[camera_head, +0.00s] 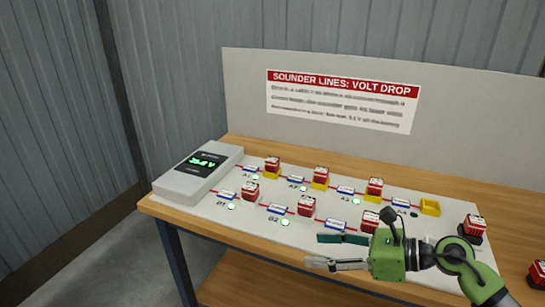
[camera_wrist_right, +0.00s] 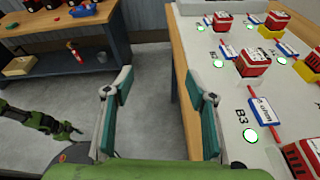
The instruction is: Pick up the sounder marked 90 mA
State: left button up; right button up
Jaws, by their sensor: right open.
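Several red-and-white sounders stand on a pale board (camera_head: 262,213) on the bench. The back row has sounders (camera_head: 272,163), (camera_head: 320,175) and (camera_head: 374,187) at yellow holders; the front row has sounders (camera_head: 250,190), (camera_head: 306,206) and (camera_head: 370,220). Another sounder (camera_head: 472,227) is at the board's right end, and one (camera_head: 537,273) is at the picture's right edge. Their markings are too small to read, so I cannot tell which says 90 mA. My right gripper (camera_head: 325,251) is open and empty by the board's front edge; it also shows in the wrist view (camera_wrist_right: 158,88).
A grey display box (camera_head: 178,184) stands at the board's left end. An empty yellow holder (camera_head: 430,207) is in the back row. A signed panel (camera_head: 240,90) stands behind. In the wrist view, another bench (camera_wrist_right: 50,43) stands across the floor, and a green arm (camera_wrist_right: 30,118) shows lower left.

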aim_at(271, 164)
jog(key=i, duration=1.4)
